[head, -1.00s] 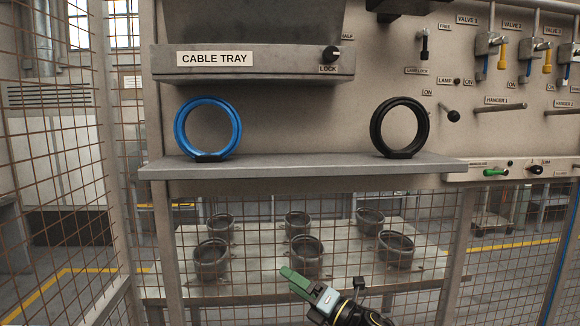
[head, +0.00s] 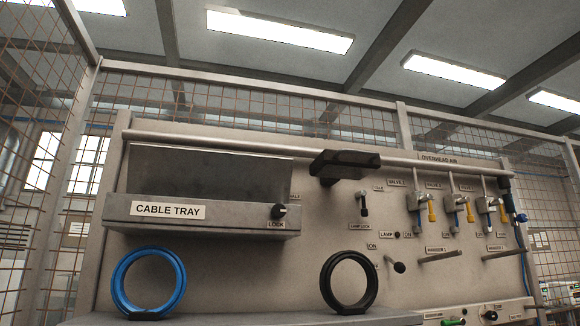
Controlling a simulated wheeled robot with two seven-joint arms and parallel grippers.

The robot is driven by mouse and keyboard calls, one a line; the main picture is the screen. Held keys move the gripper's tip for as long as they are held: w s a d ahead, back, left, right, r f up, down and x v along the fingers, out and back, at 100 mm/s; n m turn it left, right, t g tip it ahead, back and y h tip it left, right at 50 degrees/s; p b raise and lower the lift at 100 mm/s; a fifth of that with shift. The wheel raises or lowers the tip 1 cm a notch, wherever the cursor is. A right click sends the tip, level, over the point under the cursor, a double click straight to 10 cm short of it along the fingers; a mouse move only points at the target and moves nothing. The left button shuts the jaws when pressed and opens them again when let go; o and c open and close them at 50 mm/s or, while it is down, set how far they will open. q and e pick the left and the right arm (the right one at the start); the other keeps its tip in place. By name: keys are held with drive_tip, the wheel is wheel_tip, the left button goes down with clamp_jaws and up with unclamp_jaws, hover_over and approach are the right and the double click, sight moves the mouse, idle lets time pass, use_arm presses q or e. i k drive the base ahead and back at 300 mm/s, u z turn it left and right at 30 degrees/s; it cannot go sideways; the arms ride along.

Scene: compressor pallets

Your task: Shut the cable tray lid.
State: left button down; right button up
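The cable tray (head: 240,222) is a grey metal trough on the panel at the left in the head view, with a white "CABLE TRAY" label on its front. A dark grey plate (head: 205,172), which looks like its lid, stands raised behind the tray's front edge, so the tray looks open. A black lock knob (head: 279,211) sits at the right end of the tray front, above the word "LOCK". The inside of the tray is hidden by its front. Neither of my grippers is in view.
Below the tray, a blue ring (head: 121,284) and a black ring (head: 326,284) stand on a shelf (head: 240,322). A dark block (head: 345,162) juts out right of the lid. Valves (head: 455,203) and hanger pegs (head: 440,257) are farther right.

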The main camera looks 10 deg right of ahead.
sight(153, 169)
drive_tip(key=z, duration=2.05)
drive_tip(key=i, duration=1.35)
drive_tip(key=u, duration=2.85)
